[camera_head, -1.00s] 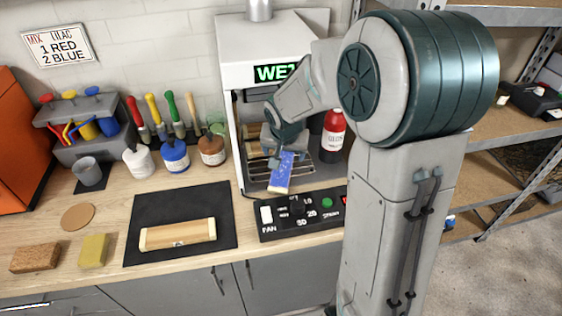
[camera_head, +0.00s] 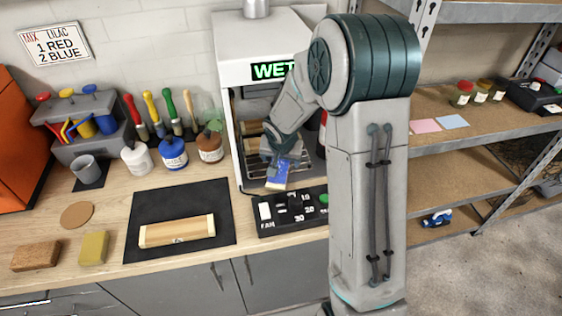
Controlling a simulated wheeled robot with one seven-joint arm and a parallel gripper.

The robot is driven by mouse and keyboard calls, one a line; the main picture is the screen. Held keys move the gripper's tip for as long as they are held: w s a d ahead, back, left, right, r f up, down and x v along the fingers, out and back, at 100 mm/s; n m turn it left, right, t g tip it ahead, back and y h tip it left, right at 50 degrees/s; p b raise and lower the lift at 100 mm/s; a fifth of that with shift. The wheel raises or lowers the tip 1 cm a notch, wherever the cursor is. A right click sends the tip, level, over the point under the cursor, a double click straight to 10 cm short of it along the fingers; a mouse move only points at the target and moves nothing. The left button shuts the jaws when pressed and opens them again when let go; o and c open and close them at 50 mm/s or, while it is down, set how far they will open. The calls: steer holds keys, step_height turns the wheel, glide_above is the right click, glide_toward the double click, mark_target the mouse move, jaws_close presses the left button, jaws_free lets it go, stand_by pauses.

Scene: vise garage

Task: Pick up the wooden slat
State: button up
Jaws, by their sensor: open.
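A flat wooden slat (camera_head: 277,176) with a blue painted top and a bare wood end sits at the front opening of the white booth (camera_head: 228,52), on or just above the wire rack. My gripper (camera_head: 285,156) is inside the booth at the slat's far end and covers that part of it. My gripper is open. The fingertips are small and partly hidden, so I cannot tell whether they touch the slat or straddle it. A pale wooden block (camera_head: 178,231) lies on the black mat (camera_head: 215,200) to the left.
The booth's lit sign (camera_head: 268,70) reads WET. A black control panel (camera_head: 290,212) lies in front of the booth. Paint jars (camera_head: 173,153), a grey cup (camera_head: 86,169), a brown block (camera_head: 36,255) and a yellow sponge (camera_head: 94,248) stand on the bench. Shelves (camera_head: 440,185) stand at right.

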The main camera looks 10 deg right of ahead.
steer(key=c, duration=1.2)
steer(key=shift+c, duration=0.2)
